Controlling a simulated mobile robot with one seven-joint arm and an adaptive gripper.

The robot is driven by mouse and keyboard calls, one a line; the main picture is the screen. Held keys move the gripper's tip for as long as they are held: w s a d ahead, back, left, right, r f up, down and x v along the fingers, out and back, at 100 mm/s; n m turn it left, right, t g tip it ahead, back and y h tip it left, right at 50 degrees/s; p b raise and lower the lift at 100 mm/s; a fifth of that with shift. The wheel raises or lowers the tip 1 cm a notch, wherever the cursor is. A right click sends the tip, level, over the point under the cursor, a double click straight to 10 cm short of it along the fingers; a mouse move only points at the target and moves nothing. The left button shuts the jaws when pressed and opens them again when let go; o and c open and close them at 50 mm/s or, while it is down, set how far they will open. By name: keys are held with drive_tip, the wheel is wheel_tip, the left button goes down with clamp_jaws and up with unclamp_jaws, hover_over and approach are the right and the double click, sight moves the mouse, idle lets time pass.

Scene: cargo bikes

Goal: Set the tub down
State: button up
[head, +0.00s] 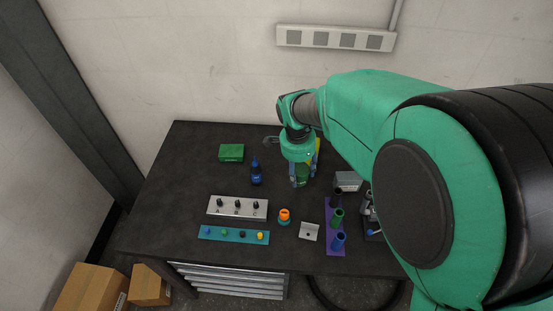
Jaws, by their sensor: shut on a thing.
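My gripper (301,168) points down over the right middle of the dark workbench, and my green arm comes in from the right. It is shut on a green tub (302,178), which shows just below the fingers. My wrist hides the tub's top, and I cannot tell whether its base touches the bench. The dark workbench top (180,180) carries the other items.
A blue bottle (256,174) and a green box (231,153) stand left of my gripper. In front are a white rack (222,213), a teal strip (219,234), an orange-and-teal piece (284,216), a white bracket (309,232) and a purple strip (335,246). The bench's left is clear.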

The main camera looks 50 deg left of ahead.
drive_tip(key=w+a+n+p, duration=0.2)
drive_tip(key=a+n+p, duration=0.2)
drive_tip(key=a, duration=0.7)
drive_tip(key=w+a+n+y+p, duration=0.1)
drive_tip(key=a+n+p, duration=0.4)
drive_tip(key=a, duration=0.6)
drive_tip(key=shift+w+a+n, duration=0.4)
drive_tip(key=shift+w+n, duration=0.35)
drive_tip(key=shift+n, duration=0.45)
drive_tip(key=shift+f, duration=3.05)
drive_tip(key=shift+f, duration=0.1)
drive_tip(key=shift+f, duration=1.8)
drive_tip(key=shift+f, duration=0.15)
